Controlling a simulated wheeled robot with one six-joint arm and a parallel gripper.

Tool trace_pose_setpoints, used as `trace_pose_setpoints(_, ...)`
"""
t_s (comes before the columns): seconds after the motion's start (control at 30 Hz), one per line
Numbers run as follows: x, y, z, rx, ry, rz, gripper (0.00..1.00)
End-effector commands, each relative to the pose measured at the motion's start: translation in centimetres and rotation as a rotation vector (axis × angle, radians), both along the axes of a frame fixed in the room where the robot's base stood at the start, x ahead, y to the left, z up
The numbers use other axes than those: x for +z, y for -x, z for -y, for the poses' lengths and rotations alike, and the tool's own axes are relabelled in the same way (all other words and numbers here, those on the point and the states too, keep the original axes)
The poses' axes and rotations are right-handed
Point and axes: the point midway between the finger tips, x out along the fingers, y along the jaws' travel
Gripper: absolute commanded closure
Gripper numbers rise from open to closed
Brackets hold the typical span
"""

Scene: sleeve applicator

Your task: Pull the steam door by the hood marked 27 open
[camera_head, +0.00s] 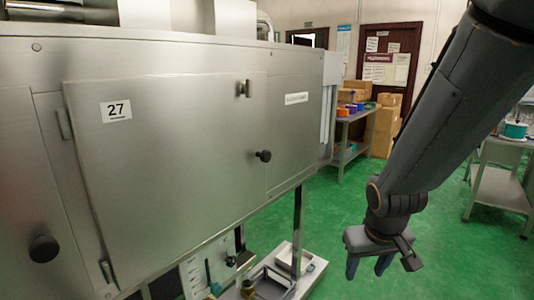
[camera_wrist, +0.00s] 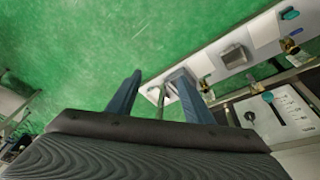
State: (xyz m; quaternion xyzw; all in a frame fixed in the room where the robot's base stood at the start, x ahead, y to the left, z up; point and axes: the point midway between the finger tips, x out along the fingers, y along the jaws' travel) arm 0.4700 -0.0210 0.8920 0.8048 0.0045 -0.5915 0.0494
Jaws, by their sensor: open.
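The steam door (camera_head: 170,150) is a large steel panel on the front of the machine, with the label 27 (camera_head: 116,109) at its upper left. It looks closed, lying flat against the machine front. Hinges show on its left edge. A small metal handle (camera_head: 244,89) sticks out near its upper right, and a black knob (camera_head: 263,156) sits lower near its right edge. My gripper (camera_head: 372,270) hangs right of the door and below it, apart from it, pointing down. In the wrist view my gripper (camera_wrist: 160,88) has its fingers apart with nothing held between them.
Another black knob (camera_head: 44,249) is at the lower left of the machine. Below the machine are a white base tray (camera_head: 305,268) and a control panel (camera_wrist: 290,112). A shelf with boxes (camera_head: 350,122) stands at the back, a metal table (camera_head: 500,185) at right. Green floor between is clear.

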Motion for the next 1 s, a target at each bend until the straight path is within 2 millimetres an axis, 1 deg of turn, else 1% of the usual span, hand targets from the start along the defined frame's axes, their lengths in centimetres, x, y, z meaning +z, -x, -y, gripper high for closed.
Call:
trace_pose_setpoints(0.03, 0.9, -2.8, 0.1, 0.035, 0.008, 0.085, 0.53)
trace_pose_setpoints(0.07, 1.4, -4.7, 0.1, 0.062, 0.010, 0.144, 0.53)
trace_pose_setpoints(0.1, 2.2, -7.1, -0.2, 0.098, 0.007, 0.222, 0.53)
trace_pose_setpoints(0.17, 3.6, -10.4, -1.1, 0.159, -0.006, 0.337, 0.53)
trace_pose_setpoints(0.2, 4.5, -12.4, -1.8, 0.200, -0.022, 0.412, 0.53)
trace_pose_setpoints(0.27, 6.1, -15.0, -3.1, 0.265, -0.056, 0.519, 0.53)
trace_pose_setpoints(0.3, 7.2, -16.5, -4.1, 0.308, -0.085, 0.588, 0.53)
trace_pose_setpoints(0.37, 8.9, -18.2, -5.9, 0.376, -0.138, 0.687, 0.53)
trace_pose_setpoints(0.4, 10.1, -19.1, -7.1, 0.422, -0.181, 0.751, 0.53)
trace_pose_setpoints(0.47, 11.8, -19.9, -8.9, 0.490, -0.251, 0.835, 0.53)
trace_pose_setpoints(0.53, 13.7, -20.2, -10.9, 0.563, -0.340, 0.922, 0.53)
trace_pose_setpoints(0.6, 15.4, -19.9, -12.6, 0.627, -0.429, 0.990, 0.53)
trace_pose_setpoints(0.7, 17.2, -19.1, -14.2, 0.697, -0.540, 1.060, 0.53)
trace_pose_setpoints(0.8, 18.4, -18.3, -15.1, 0.742, -0.618, 1.100, 0.53)
trace_pose_setpoints(0.9, 19.0, -17.9, -15.7, 0.764, -0.662, 1.119, 0.53)
trace_pose_setpoints(1.0, 19.2, -18.1, -16.4, 0.773, -0.675, 1.124, 0.53)
